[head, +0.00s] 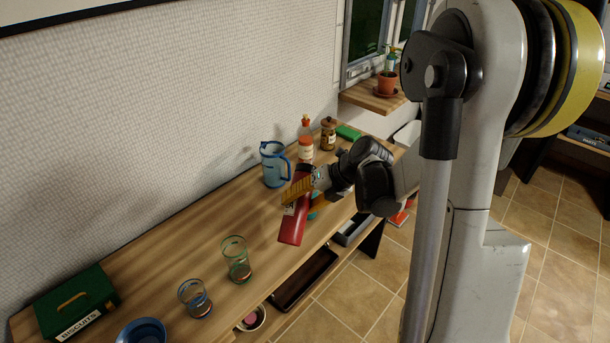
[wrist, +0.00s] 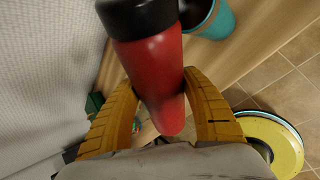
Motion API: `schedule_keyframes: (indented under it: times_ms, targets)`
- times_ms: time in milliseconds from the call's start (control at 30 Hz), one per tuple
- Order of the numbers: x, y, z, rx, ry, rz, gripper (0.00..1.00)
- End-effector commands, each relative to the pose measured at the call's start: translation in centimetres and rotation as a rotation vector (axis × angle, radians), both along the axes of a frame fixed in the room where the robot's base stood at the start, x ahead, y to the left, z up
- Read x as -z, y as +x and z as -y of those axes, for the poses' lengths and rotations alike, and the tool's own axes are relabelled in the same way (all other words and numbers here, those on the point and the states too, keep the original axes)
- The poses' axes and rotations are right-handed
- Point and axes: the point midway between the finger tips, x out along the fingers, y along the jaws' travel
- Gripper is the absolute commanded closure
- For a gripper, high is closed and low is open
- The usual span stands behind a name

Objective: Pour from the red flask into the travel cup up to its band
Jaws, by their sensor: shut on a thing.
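The red flask (head: 292,224) is in my gripper (head: 298,188), whose yellow fingers close around its body. In the wrist view the red flask (wrist: 150,65) runs between both fingers of my gripper (wrist: 160,90), with its black end toward the top of the picture. It looks slightly tilted in the head view. In the head view the travel cup (head: 315,210) is mostly hidden behind the flask and gripper.
Two glasses (head: 236,262) (head: 194,298), a blue bowl (head: 142,333) and a green biscuit box (head: 78,302) are nearer the front left. The wooden counter (head: 190,240) between is clear.

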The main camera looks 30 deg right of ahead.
Motion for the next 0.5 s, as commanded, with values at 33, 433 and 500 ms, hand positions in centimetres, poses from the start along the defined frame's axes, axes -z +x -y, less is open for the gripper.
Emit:
schedule_keyframes:
  times_ms: [33,433,500]
  targets:
    - [-0.02,-0.05,-0.01,0.0,0.002,-0.001,0.88]
    - [-0.07,-0.47,-0.03,0.0,0.018,-0.017,0.88]
    - [-0.11,-0.56,-0.04,-0.001,0.02,-0.02,0.88]
